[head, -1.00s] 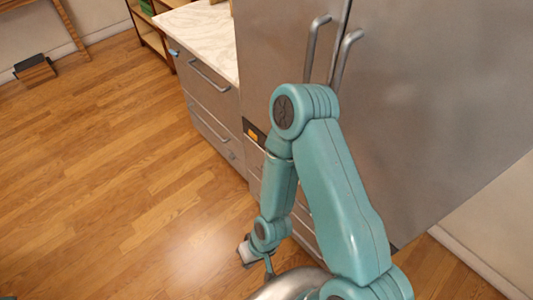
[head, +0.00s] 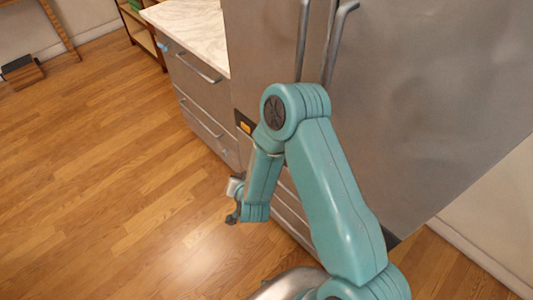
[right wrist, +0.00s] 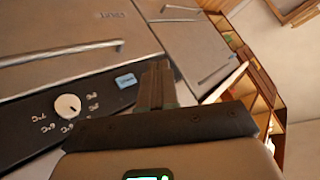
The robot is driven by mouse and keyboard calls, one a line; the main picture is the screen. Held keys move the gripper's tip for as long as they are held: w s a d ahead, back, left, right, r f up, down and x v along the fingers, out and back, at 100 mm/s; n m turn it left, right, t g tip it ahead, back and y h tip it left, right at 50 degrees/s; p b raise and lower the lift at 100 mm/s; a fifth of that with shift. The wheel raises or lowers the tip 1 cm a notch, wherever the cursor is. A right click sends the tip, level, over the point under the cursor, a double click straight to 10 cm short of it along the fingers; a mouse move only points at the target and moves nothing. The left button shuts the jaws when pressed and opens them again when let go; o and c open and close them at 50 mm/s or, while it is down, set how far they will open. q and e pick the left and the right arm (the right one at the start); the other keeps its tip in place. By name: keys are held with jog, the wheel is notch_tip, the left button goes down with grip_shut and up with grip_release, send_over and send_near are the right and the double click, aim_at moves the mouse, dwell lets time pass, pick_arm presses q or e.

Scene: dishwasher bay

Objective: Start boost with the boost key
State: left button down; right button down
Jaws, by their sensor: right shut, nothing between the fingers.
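A small blue key (right wrist: 125,81) with lettering too small to read sits at the right end of a black control panel (right wrist: 22,124) in the right wrist view. A white dial (right wrist: 67,106) with figures around it is left of the key on the same panel. My right gripper (right wrist: 158,78) is shut and empty, its fingers just right of the blue key in the picture; I cannot tell the distance. In the head view my right gripper (head: 233,213) hangs over the floor, left of the steel fronts. My left gripper is not in view.
Tall steel doors (head: 430,80) with two upright handles stand behind my right arm. An amber display (head: 245,127) shows beside my elbow. Drawers under a marble counter (head: 195,30) stand farther left.

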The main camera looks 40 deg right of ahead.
jog(key=w+d+f+m+t+h+b, duration=0.2)
jog(key=w+d+f+m+h+b, duration=0.3)
jog(key=b, duration=1.3)
notch_tip(320, 180, down, 3)
jog(key=shift+w+r+t+h+b, duration=0.1)
jog(key=shift+w+t+h+b, duration=0.3)
jog(key=shift+w+h, duration=0.5)
jog(key=shift+d, duration=0.1)
jog(key=d, duration=0.8)
jog(key=shift+w+d, duration=0.35)
